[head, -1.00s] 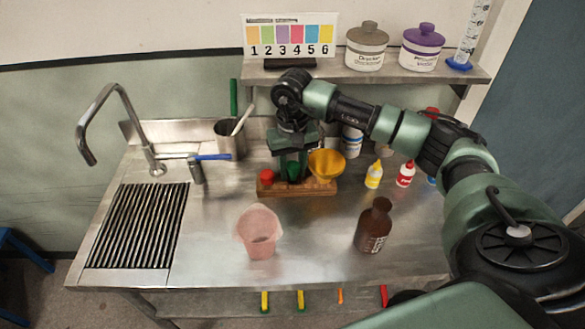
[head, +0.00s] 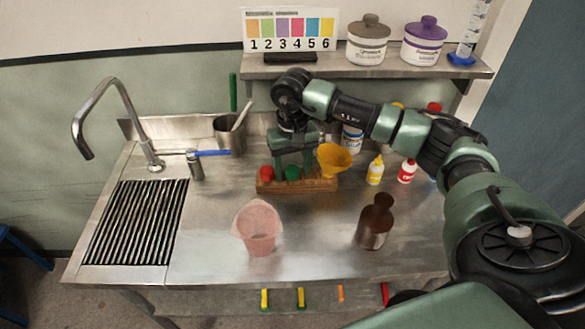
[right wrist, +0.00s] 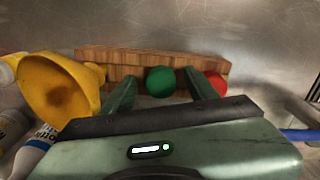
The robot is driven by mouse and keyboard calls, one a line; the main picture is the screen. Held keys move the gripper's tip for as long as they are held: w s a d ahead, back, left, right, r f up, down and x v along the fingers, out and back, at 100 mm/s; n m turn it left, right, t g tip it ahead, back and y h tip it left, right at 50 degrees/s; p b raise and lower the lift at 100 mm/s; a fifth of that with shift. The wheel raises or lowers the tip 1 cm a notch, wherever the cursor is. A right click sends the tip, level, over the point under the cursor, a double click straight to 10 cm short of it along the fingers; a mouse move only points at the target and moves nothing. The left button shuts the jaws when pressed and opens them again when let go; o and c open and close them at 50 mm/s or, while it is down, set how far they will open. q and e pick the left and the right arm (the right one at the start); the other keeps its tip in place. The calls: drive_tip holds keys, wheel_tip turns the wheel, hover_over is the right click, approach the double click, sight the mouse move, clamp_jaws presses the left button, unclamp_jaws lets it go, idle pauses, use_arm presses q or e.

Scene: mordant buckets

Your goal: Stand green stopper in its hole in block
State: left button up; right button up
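The wooden block (head: 300,187) stands on the steel worktop towards the back; it also shows in the right wrist view (right wrist: 130,57). The green stopper (head: 292,173) is upright at the block's middle, between a red stopper (head: 265,173) and a yellow funnel (head: 333,160). Its lower end is hidden, but its head sits about level with the red one. My right gripper (head: 293,163) is just over the green stopper. In the right wrist view its fingers (right wrist: 160,92) are open, with the green stopper's head (right wrist: 160,81) between them and a gap on each side. My left gripper is not in view.
A pink beaker (head: 257,230) and a brown bottle (head: 375,222) stand in front of the block. Small yellow (head: 375,170) and red-labelled (head: 407,172) bottles stand to the right. A tap and a metal pot (head: 230,134) are left. A shelf (head: 385,68) hangs behind.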

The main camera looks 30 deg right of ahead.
sight(292, 169)
wheel_tip(292, 169, up, 7)
drive_tip(key=shift+r+b, duration=0.1)
drive_tip(key=shift+b, duration=0.85)
drive_tip(key=shift+r, duration=0.3)
